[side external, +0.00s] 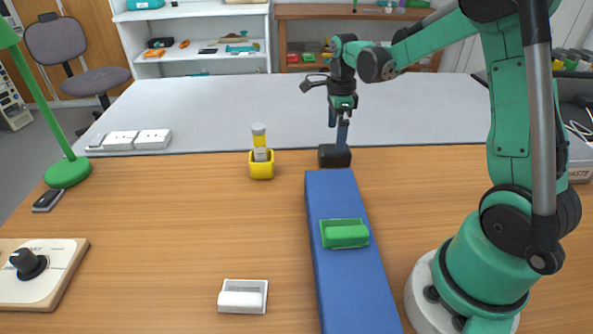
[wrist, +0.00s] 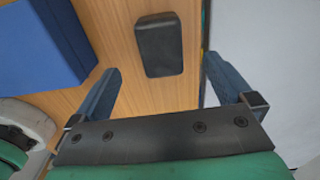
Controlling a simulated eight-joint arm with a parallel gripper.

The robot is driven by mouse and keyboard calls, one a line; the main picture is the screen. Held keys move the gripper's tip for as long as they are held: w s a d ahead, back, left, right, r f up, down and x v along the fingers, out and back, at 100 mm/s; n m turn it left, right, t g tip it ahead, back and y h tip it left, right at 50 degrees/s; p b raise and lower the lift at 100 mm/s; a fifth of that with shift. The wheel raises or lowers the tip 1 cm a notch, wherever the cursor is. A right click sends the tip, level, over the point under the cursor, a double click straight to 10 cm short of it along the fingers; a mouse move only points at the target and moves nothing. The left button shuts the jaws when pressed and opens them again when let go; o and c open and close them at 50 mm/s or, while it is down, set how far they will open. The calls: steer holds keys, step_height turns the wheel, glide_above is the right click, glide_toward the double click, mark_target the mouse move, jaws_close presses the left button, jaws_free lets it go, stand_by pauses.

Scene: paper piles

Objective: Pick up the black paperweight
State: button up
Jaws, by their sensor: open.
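The black paperweight (side external: 335,158) is a small dark block on the wooden table, near its far edge and just beyond the far end of the blue box. In the wrist view the black paperweight (wrist: 160,46) lies between the lines of my two blue fingers, its long side running up the picture. My gripper (side external: 342,135) points down over the paperweight in the side view. It is open and empty, with fingers spread wide on both sides in the wrist view (wrist: 161,64). Whether the fingertips are level with the block or above it is hard to tell.
A long blue box (side external: 350,250) bears a green holder (side external: 345,233). The left middle table is clear.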

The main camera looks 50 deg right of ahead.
mark_target(335, 150)
steer(key=shift+d+f, duration=0.1)
steer(key=shift+f, duration=2.8)
jaws_close()
